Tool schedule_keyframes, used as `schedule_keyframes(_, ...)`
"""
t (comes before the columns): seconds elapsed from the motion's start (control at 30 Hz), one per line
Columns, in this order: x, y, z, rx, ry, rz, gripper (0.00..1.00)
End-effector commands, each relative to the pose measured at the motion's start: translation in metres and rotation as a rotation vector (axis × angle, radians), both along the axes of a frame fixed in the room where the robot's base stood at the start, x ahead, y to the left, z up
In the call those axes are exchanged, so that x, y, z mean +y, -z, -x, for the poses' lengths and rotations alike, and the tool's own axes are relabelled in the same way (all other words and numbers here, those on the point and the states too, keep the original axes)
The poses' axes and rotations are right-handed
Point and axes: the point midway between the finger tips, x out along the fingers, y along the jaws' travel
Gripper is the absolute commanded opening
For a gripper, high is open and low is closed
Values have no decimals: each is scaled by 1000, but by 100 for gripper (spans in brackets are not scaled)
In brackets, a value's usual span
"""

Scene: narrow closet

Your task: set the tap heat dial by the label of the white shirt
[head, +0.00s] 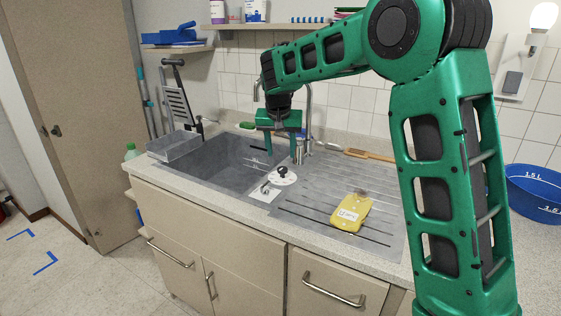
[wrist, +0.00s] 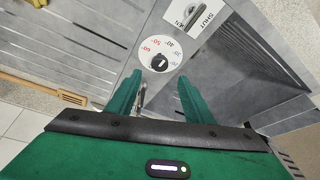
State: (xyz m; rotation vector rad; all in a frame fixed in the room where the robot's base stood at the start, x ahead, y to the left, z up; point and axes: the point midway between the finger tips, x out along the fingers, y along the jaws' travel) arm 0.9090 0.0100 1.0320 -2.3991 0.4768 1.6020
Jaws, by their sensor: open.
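The heat dial is a white disc (wrist: 152,47) with numbers around its rim, red at the higher end, and a black knob (wrist: 159,63) at its centre. A pale mark shows on the knob, but I cannot tell which number it points to. In the head view the dial (head: 284,181) sits on the counter between basin and drainboard. My gripper (head: 284,153) is open and empty above and behind it. In the wrist view my gripper (wrist: 159,80) has its fingertips to either side below the dial, apart from it. I see no white shirt or its label.
A plate marked SHUT (wrist: 193,13) with a lever is beside the dial. A yellow item (head: 351,213) with a white label lies on the drainboard (head: 310,207). The tap stands behind my gripper. A wooden brush (head: 368,154) lies at the back; a blue tub (head: 533,190) is far right.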

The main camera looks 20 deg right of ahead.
Motion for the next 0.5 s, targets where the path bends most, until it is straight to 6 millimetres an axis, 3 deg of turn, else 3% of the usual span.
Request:
schedule_keyframes(0.2, 3, -21, 8, -1, 0, 0, 47)
schedule_keyframes(0.5, 4, -24, 9, 1, 0, 0, 47)
